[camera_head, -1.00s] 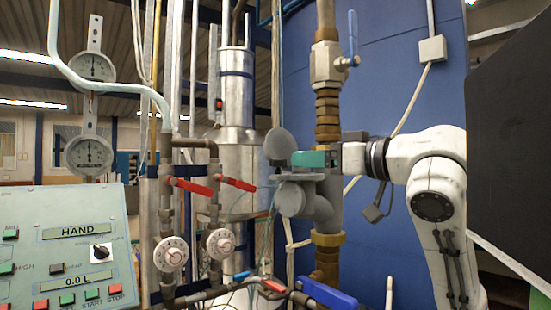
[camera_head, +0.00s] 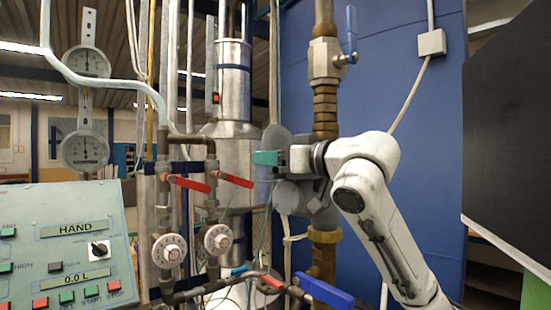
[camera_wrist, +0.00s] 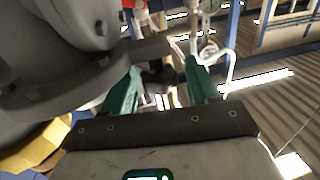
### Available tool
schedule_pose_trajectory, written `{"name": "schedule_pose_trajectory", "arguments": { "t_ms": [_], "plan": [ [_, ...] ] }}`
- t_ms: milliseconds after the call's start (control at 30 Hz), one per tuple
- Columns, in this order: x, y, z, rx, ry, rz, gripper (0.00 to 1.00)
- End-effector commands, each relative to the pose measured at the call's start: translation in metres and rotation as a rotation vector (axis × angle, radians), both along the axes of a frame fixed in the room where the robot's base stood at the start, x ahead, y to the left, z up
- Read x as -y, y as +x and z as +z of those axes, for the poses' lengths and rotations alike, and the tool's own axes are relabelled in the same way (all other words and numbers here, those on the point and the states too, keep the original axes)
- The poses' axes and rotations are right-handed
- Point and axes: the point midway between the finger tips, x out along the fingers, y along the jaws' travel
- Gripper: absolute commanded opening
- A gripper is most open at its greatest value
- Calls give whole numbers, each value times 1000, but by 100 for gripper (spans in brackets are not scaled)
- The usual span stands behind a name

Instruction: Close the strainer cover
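The strainer (camera_head: 288,198) is a grey fitting on the vertical pipe, left of my arm. Its round grey cover (camera_head: 277,136) stands raised above the strainer's mouth, partly hidden behind my gripper. My gripper (camera_head: 264,158) has teal fingers pointing left, in front of the cover's lower part and just above the mouth. In the wrist view my gripper (camera_wrist: 163,68) is open, with a clear gap between its fingers. A grey part of the strainer assembly (camera_wrist: 60,60) fills the left there, and a grey lug reaches toward the gap. Contact cannot be told.
A brass-coloured nut (camera_head: 325,236) and a blue lever (camera_head: 323,291) lie below the strainer. Red-handled valves (camera_head: 235,180) and thin pipes stand to the left. A control panel (camera_head: 65,245) is at lower left. A dark panel (camera_head: 510,120) stands at right.

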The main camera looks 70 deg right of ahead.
Motion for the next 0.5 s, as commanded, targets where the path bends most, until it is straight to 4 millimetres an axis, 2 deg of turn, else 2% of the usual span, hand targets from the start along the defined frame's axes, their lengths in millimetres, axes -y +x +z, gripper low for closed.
{"name": "schedule_pose_trajectory", "arguments": {
  "t_ms": [67,500],
  "plan": [
    [0,0,0,0,0,0,51],
    [0,0,0,0,0,0,9]
  ]
}}
